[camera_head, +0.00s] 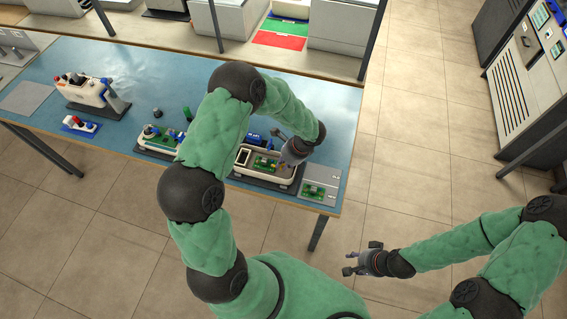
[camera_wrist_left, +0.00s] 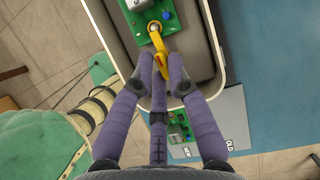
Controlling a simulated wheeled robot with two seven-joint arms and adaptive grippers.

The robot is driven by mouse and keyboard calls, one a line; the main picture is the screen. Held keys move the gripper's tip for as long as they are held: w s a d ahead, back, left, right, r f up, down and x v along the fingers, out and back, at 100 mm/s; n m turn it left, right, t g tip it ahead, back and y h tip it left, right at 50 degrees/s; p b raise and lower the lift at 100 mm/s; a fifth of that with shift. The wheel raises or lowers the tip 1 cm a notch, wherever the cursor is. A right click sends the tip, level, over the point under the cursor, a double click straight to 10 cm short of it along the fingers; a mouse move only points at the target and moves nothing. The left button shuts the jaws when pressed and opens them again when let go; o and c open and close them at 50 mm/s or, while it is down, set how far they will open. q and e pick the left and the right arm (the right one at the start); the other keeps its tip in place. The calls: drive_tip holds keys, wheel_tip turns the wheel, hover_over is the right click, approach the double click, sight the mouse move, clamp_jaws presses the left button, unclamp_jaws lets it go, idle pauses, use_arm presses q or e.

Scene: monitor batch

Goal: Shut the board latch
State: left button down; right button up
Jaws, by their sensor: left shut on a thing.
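A white monitor housing (camera_head: 239,173) stands open near the table's right end, with a green circuit board (camera_head: 266,163) inside. In the left wrist view the board (camera_wrist_left: 172,16) carries a yellow latch lever (camera_wrist_left: 177,72) with a silver pivot at its upper end. My left gripper (camera_wrist_left: 163,62) is shut on the lever's free end, over the housing's grey interior. The fingers partly hide the lever. In the head view my left gripper (camera_head: 284,154) is over the housing's right part. My right gripper (camera_head: 360,260) is open and empty, off the table above the floor.
A grey mat (camera_head: 333,184) marked OLD in the wrist view holds another green board (camera_head: 314,188) right beside the housing. Other units stand left on the blue table (camera_head: 135,68). A blue part (camera_head: 252,137) lies behind the housing. Floor is clear at right.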

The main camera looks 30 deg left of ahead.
idle(0.4)
use_arm(q)
drive_tip(key=c, duration=1.2)
unclamp_jaws()
drive_tip(key=v, duration=1.2)
